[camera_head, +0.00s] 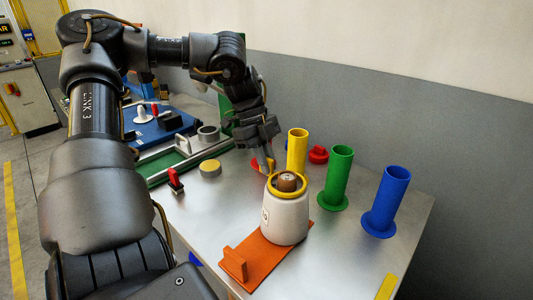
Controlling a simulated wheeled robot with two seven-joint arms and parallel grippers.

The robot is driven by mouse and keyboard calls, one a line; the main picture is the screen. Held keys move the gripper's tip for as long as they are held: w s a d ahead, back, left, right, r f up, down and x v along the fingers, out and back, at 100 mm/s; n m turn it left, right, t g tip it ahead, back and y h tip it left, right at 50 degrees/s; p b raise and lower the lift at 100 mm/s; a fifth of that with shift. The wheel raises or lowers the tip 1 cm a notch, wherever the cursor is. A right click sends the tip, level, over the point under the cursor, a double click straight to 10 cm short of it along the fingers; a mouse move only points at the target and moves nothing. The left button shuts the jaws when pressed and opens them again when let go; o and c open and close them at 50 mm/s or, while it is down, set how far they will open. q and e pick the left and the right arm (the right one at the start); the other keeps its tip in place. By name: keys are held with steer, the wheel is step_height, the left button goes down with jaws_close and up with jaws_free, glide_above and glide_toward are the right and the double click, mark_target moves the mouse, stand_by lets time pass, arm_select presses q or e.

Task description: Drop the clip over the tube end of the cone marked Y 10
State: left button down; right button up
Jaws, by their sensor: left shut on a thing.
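A white yarn cone (285,218) stands upright on an orange base plate (262,262), with a dark mark on its left side too small to read. Its brown tube end (287,180) sticks up at the top. A yellow ring-shaped clip (303,187) is around the tube end, at the cone's top; whether it rests on the yarn I cannot tell. My left gripper (269,166) is just behind and left of the tube, shut on the clip's far-left edge. My right gripper is not in view.
A yellow tube (297,150), a green tube (336,178) and a blue tube (387,202) stand on flanges behind and right of the cone. A red piece (318,155) lies between them. The metal table's front right is mostly clear.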

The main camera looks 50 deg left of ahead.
arm_select(q)
steer(key=shift+f, duration=0.2)
steer(key=c, duration=1.4)
jaws_free()
steer(key=shift+c, duration=0.2)
steer(key=v, duration=1)
steer(key=shift+r, duration=0.4)
steer(key=shift+s+a, duration=0.1)
steer(key=shift+a, duration=0.05)
